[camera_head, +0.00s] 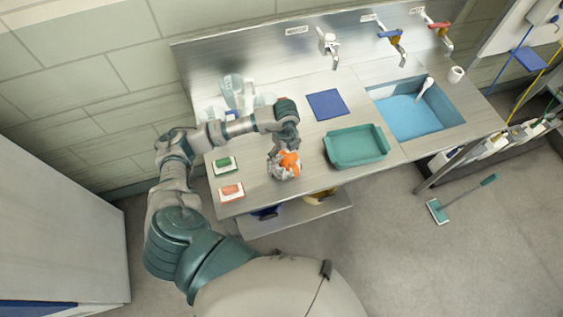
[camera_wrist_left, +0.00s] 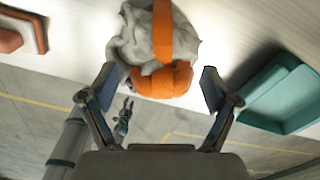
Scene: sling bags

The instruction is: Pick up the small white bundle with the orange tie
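The small white bundle (camera_head: 284,171) with the orange tie (camera_head: 290,160) sits on the steel counter near its front edge. My left gripper (camera_head: 287,147) is over it, coming down from above. In the left wrist view the bundle (camera_wrist_left: 138,40) and its orange band and knot (camera_wrist_left: 162,78) lie ahead of the fingertips. There my left gripper (camera_wrist_left: 157,88) is open, its fingers apart on either side of the orange knot. No finger clearly touches the bundle. My right gripper is not identifiable in the head view.
A teal tray (camera_head: 357,146) stands right of the bundle. A green sponge (camera_head: 222,164) and an orange sponge (camera_head: 231,190) in white holders lie to the left. Clear bottles (camera_head: 236,92) stand behind my forearm. A blue mat (camera_head: 327,104) and sink (camera_head: 408,117) are farther back.

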